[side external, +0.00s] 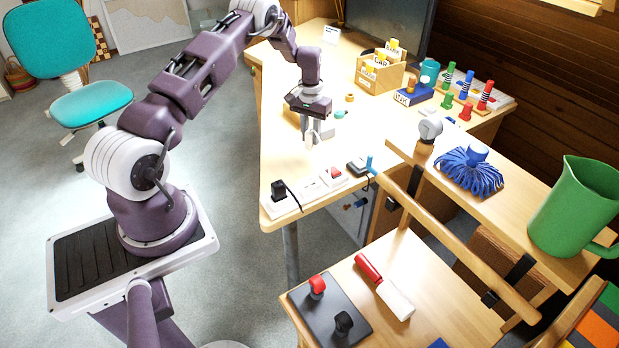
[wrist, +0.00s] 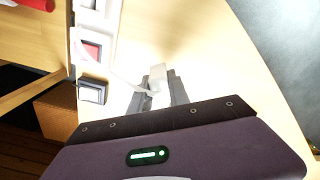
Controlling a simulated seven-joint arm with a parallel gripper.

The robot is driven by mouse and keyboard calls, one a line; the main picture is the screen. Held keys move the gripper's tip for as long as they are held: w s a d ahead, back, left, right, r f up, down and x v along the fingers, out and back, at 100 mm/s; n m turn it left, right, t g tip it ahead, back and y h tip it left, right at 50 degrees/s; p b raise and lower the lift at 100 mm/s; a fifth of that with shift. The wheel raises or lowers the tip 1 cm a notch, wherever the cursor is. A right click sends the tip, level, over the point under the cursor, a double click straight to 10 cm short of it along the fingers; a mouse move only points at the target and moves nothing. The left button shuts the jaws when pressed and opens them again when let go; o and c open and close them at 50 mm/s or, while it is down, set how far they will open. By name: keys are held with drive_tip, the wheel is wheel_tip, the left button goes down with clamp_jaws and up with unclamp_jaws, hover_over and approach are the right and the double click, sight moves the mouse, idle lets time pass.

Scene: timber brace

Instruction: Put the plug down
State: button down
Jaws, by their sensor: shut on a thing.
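My gripper (side external: 311,134) is above the near-left part of the long wooden table, pointing down. It is shut on a small white plug (side external: 312,140). Whether the plug touches the table is unclear. A white power strip (side external: 309,189) lies along the table's near edge, apart from the gripper. The strip (wrist: 108,22) also shows at upper left in the wrist view, with a red switch (wrist: 92,51).
A black plug (side external: 279,187) sits on the strip's left end. A dark device (side external: 358,166) is at its right end. A wooden box (side external: 380,73), coloured pegs (side external: 466,84) and a light bulb (side external: 430,128) stand farther right. The tabletop left of the gripper is clear.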

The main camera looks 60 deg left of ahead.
sight(311, 143)
wheel_tip(311, 143, up, 6)
drive_tip(key=m, duration=0.4)
drive_tip(key=shift+f+m, duration=0.1)
drive_tip(key=shift+m, duration=0.2)
drive_tip(key=shift+r+m, duration=0.3)
drive_tip(key=shift+m, duration=0.2)
wheel_tip(311, 143, down, 9)
drive_tip(key=shift+f, duration=0.1)
drive_tip(key=shift+f, duration=0.1)
drive_tip(key=shift+f, duration=0.15)
drive_tip(key=c, duration=1.2)
unclamp_jaws()
drive_tip(key=shift+f, duration=0.1)
drive_tip(key=shift+c, duration=0.2)
